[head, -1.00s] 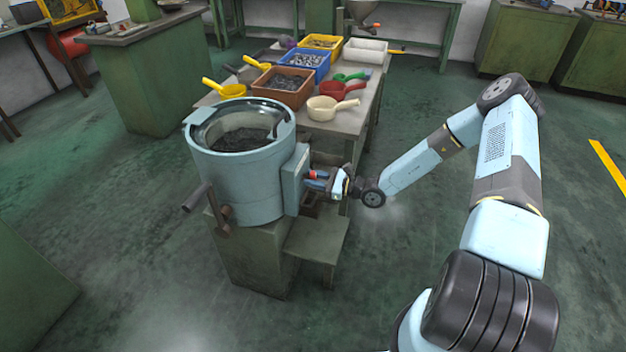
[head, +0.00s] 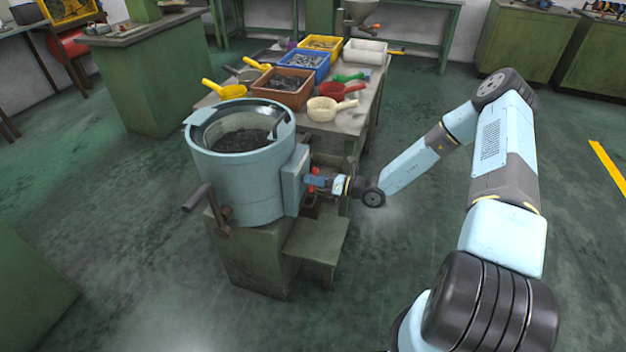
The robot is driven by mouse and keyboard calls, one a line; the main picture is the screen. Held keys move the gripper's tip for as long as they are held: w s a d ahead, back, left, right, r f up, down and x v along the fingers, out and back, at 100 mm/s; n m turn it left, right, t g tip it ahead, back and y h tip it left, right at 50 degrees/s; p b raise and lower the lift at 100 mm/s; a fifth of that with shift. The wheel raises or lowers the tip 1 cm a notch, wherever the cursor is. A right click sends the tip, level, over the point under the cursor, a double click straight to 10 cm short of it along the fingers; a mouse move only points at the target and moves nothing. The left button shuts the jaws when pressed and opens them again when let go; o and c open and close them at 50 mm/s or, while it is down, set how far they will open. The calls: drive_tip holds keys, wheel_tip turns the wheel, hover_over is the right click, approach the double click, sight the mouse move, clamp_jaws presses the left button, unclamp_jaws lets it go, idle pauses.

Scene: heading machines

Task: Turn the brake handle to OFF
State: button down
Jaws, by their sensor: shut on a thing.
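The blue-grey drum machine (head: 240,185) stands on a green base, with dark small parts in its open top. A box (head: 294,180) is fixed to its right side. The red brake handle (head: 314,171) sits at the right face of this box, and bits of red show above and below my fingers. My gripper (head: 317,181) reaches in from the right and is shut on the handle. The fingers cover most of the handle, and any ON or OFF marking is too small to read.
A workbench (head: 350,122) behind the machine carries bins of parts and coloured scoops. A crank (head: 207,200) sticks out at the drum's left front. A small green step (head: 315,240) stands below the box.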

drive_tip(key=shift+w+d+m, duration=0.25)
drive_tip(key=shift+w+m, duration=0.05)
drive_tip(key=shift+m, duration=0.3)
drive_tip(key=c, duration=1.2)
unclamp_jaws()
drive_tip(key=shift+c, duration=0.2)
drive_tip(key=shift+o, duration=1.4)
drive_tip(key=shift+s+a, duration=0.1)
drive_tip(key=v, duration=1.3)
drive_tip(key=shift+d, duration=0.4)
drive_tip(key=shift+s, duration=0.1)
